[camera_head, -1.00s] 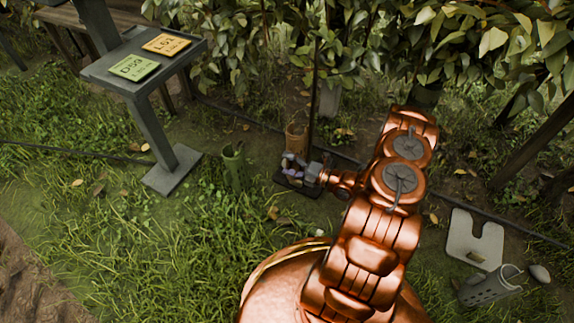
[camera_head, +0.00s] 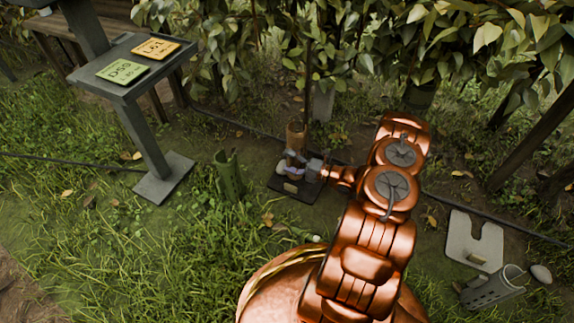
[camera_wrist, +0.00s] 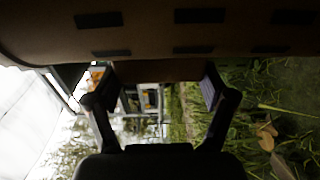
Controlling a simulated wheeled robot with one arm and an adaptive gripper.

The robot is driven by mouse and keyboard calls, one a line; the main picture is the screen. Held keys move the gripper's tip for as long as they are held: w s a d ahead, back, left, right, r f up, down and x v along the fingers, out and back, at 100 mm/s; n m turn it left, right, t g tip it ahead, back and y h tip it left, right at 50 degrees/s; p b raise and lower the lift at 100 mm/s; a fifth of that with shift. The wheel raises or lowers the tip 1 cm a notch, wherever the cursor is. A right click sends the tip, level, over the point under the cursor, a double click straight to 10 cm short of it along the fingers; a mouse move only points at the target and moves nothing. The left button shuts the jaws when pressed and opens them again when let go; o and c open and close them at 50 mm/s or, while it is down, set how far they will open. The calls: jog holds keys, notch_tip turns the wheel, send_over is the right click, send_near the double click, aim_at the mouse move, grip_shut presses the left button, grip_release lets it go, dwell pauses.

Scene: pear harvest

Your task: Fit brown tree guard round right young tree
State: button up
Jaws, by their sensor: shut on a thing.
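The brown tree guard (camera_head: 296,134) is a slotted tube, roughly upright above a dark ground mat (camera_head: 291,190). A thin dark upright stem (camera_head: 308,85), apparently the young tree, rises just behind and to the right of it; I cannot tell whether the guard is around it. My gripper (camera_head: 294,164) is shut on the guard's lower part, reaching in from the right. In the wrist view, the guard's brown slotted wall (camera_wrist: 150,40) fills the top, and my fingers (camera_wrist: 160,92) reach up to it. The guard's lower end is partly hidden by my fingers.
A grey notched mat (camera_head: 462,240) and grey slotted guard (camera_head: 492,287) lie at right. A stand (camera_head: 125,90) carries green and orange cards at upper left. A dark hose (camera_head: 225,122) runs behind; foliage hangs overhead.

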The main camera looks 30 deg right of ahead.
aim_at(302, 153)
jog(key=shift+w+d+b, duration=0.15)
jog(key=shift+w+d, duration=0.3)
jog(key=shift+d, duration=0.3)
jog(key=shift+w+d+b, duration=0.2)
jog(key=shift+w+d, duration=0.25)
jog(key=shift+d, duration=0.35)
jog(key=shift+w+d+b, duration=0.15)
jog(key=shift+w+d, duration=0.3)
jog(key=shift+d, duration=0.3)
notch_tip(302, 153, down, 6)
jog(key=w+d, duration=0.1)
jog(key=shift+d+f+p, duration=0.25)
jog(key=shift+d+p, duration=0.1)
jog(key=o, duration=1.1)
jog(key=shift+c, duration=0.2)
